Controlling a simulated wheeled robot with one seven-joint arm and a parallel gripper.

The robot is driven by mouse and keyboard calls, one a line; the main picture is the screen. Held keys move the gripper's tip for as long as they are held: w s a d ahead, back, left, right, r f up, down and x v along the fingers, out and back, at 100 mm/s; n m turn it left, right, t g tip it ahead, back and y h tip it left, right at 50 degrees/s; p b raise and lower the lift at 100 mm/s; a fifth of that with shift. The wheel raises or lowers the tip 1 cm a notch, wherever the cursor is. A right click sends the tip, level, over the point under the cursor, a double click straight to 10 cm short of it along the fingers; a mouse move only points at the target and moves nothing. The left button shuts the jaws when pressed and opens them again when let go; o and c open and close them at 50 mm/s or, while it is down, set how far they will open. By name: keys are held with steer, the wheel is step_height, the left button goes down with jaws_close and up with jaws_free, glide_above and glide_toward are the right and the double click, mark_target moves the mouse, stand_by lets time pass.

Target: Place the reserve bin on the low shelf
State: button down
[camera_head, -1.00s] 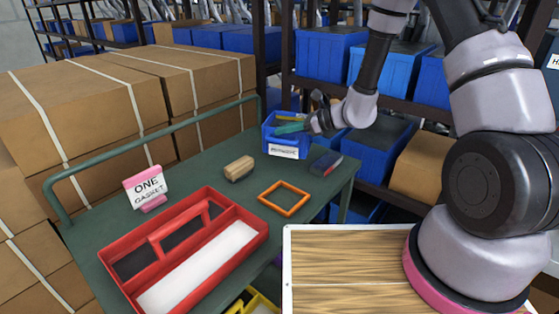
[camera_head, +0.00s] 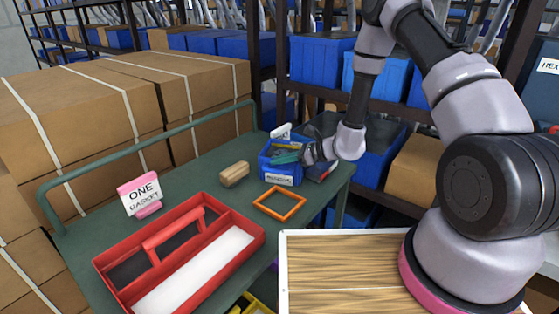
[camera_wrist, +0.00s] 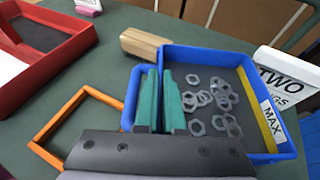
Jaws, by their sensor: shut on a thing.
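The blue bin (camera_head: 268,164) with a white label on its front is at the far right of the green cart top; I cannot read the label. In the wrist view the bin (camera_wrist: 205,55) holds several grey hex rings, a yellow strip and a "MAX" tag. My gripper (camera_head: 300,156), green-fingered in the wrist view (camera_wrist: 160,78), is shut on the bin's near wall. The bin looks level; I cannot tell whether it touches the cart. A low rack shelf (camera_head: 390,196) behind holds blue bins and a cardboard box (camera_head: 413,164).
On the cart are a red tray (camera_head: 250,232), an orange frame (camera_head: 279,204), a wooden block (camera_head: 234,174), a "ONE GASKET" sign (camera_head: 141,195) and a white "TWO" sign (camera_wrist: 285,80) beside the bin. Stacked cartons (camera_head: 80,110) stand left. A wood-topped surface (camera_head: 340,270) is in front.

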steer(key=c, duration=1)
jaws_free()
